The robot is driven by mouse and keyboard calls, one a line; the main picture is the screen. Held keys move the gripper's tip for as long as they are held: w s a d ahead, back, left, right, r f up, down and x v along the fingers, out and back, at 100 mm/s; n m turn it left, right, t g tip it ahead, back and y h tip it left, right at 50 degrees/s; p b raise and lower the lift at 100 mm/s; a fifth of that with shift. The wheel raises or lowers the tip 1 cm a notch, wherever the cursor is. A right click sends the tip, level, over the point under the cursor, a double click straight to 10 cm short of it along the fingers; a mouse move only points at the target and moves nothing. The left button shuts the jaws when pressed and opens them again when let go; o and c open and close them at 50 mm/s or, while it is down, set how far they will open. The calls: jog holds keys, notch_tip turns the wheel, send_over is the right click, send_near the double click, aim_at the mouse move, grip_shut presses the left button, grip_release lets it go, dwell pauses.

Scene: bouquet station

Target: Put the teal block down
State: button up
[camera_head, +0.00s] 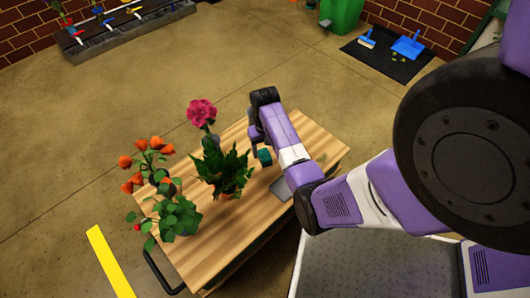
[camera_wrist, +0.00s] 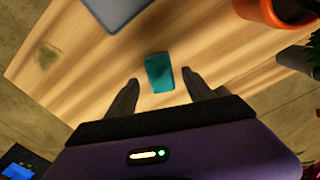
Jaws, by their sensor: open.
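The teal block (camera_wrist: 159,73) lies on the wooden table (camera_wrist: 60,85), seen in the wrist view just beyond and between my gripper's fingertips. My gripper (camera_wrist: 158,88) is open, with one finger on each side of the block's near end and a gap on both sides. The block also shows in the head view (camera_head: 264,157), small, beside my arm. In the head view my gripper is mostly hidden behind my arm, close to the table's far right part.
Left of the block stand a leafy green plant (camera_head: 224,172), a pink flower (camera_head: 202,112), orange flowers (camera_head: 140,160) and a low plant with a red bloom (camera_head: 176,216). A grey plate (camera_head: 281,188) lies nearby. The table's front part (camera_head: 235,245) is clear.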

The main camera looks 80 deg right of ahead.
aim_at(265, 155)
notch_tip(265, 155, up, 7)
jog(key=p, duration=0.2)
jog(key=s+a+f+n+t+h, duration=0.2)
jog(key=a+n+t+h, duration=0.3)
jog(key=a, duration=1.5)
jog(key=s+a+r+n+t+y, duration=0.1)
jog(key=s+a+r+n+t, duration=0.1)
jog(key=a+r, duration=0.3)
jog(key=s+a+r+n+t+y, duration=0.2)
jog(key=s+a+r+t, duration=0.2)
jog(key=r, duration=0.8)
jog(key=s+a+r+n+t+y, duration=0.1)
jog(key=s+a+r+t+y, duration=0.1)
jog(key=a+r, duration=0.4)
notch_tip(265, 155, up, 4)
jog(key=shift+s+a+f+n+t, duration=0.25)
jog(key=shift+s+n+t, duration=0.25)
jog(key=shift+t, duration=0.5)
jog(key=shift+r, duration=0.1)
notch_tip(265, 155, up, 22)
jog(key=p, duration=2.2)
